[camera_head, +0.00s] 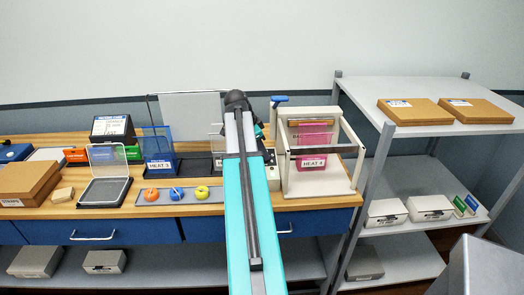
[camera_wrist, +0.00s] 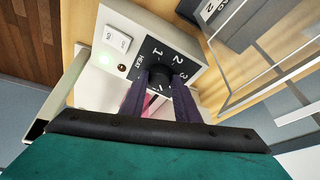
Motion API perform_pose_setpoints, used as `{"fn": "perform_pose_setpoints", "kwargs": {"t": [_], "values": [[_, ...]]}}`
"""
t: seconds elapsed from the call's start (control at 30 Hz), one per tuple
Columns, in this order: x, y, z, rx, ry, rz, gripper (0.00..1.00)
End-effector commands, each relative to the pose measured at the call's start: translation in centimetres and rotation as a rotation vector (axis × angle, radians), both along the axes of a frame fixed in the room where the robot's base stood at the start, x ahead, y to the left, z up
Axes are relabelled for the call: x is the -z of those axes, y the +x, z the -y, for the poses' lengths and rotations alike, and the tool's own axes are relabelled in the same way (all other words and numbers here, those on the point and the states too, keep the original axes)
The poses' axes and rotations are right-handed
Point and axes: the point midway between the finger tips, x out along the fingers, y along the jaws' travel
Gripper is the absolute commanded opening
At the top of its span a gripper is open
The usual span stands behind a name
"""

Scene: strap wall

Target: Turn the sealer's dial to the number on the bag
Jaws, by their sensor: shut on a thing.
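The sealer (camera_head: 345,183) is a cream frame at the right end of the bench. In the wrist view, the sealer's control panel (camera_wrist: 150,50) shows a black dial (camera_wrist: 159,76) on a black plate marked HEAT, with 1, 2 and 3 legible. My gripper (camera_wrist: 160,86) is shut on the dial, one dark finger on each side. Where the dial points is unclear. In the head view my arm hides the dial.
A blue bag (camera_head: 158,143) with a HEAT label stands on the left. Colored rolls (camera_head: 176,194) lie on a grey tray. A grey shelf unit (camera_head: 420,90) stands at right.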

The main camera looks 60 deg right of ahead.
Motion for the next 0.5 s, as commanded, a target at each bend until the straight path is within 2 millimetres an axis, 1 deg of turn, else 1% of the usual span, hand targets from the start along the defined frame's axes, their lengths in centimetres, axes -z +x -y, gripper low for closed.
{"fn": "perform_pose_setpoints", "kwargs": {"t": [0.3, 0.5], "values": [[-0.07, -0.01, -0.11, -0.189, -0.021, -0.018, 0.06], [-0.14, 0.08, -0.07, -0.248, -0.026, -0.026, 0.06]]}}
